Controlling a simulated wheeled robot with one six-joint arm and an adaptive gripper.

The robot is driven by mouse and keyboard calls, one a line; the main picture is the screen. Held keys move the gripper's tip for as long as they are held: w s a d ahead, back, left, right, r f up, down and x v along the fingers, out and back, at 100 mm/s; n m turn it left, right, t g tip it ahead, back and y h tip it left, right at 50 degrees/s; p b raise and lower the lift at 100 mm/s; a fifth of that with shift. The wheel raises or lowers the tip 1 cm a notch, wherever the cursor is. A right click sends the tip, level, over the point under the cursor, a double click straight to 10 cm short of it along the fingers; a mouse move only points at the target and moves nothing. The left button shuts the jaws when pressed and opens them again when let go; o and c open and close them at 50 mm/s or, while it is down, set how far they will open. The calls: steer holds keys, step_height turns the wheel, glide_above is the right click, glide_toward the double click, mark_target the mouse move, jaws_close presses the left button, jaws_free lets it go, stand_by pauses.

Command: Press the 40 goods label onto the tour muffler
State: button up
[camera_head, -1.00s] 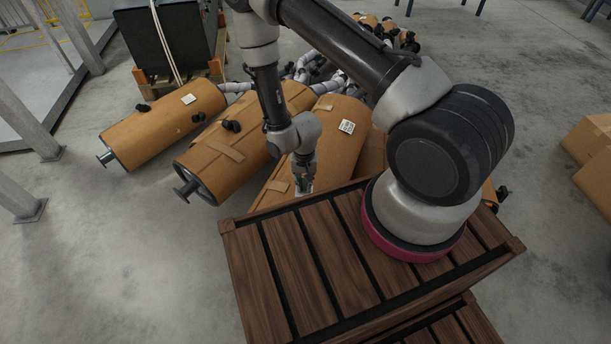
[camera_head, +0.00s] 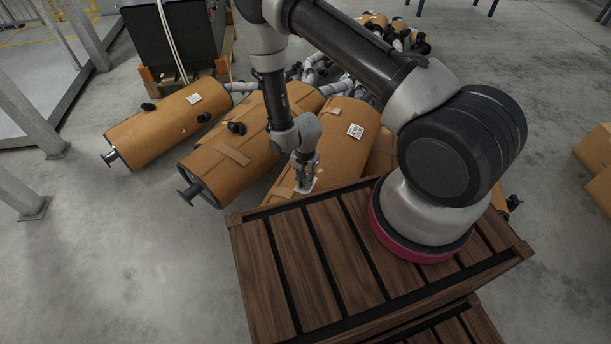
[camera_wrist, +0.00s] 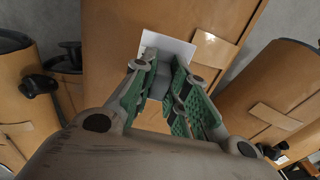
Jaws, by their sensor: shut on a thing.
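Several brown-wrapped mufflers lie on the floor; I cannot tell which is the tour one. My gripper (camera_head: 305,184) points down over the near end of the middle muffler (camera_head: 337,152), just behind the wooden crate. It is shut on a white label (camera_wrist: 168,44), which shows as a pale patch at the fingertips in the head view (camera_head: 305,188). In the wrist view, the green-padded fingers (camera_wrist: 160,88) hold a small grey piece at the label, against or just above the brown wrap. I cannot tell whether the label touches. Its face is hidden.
Two more mufflers lie left, one tape-banded (camera_head: 222,162) and one white-labelled (camera_head: 150,130). A dark slatted wooden crate (camera_head: 320,262) stands in front. Cardboard boxes (camera_head: 598,160) stand right. Open floor lies left.

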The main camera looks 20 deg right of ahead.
steer(key=shift+f, duration=2.05)
steer(key=shift+f, duration=0.2)
steer(key=shift+r, duration=0.35)
steer(key=shift+f, duration=0.5)
stand_by(0.7)
steer(key=shift+r, duration=3.5)
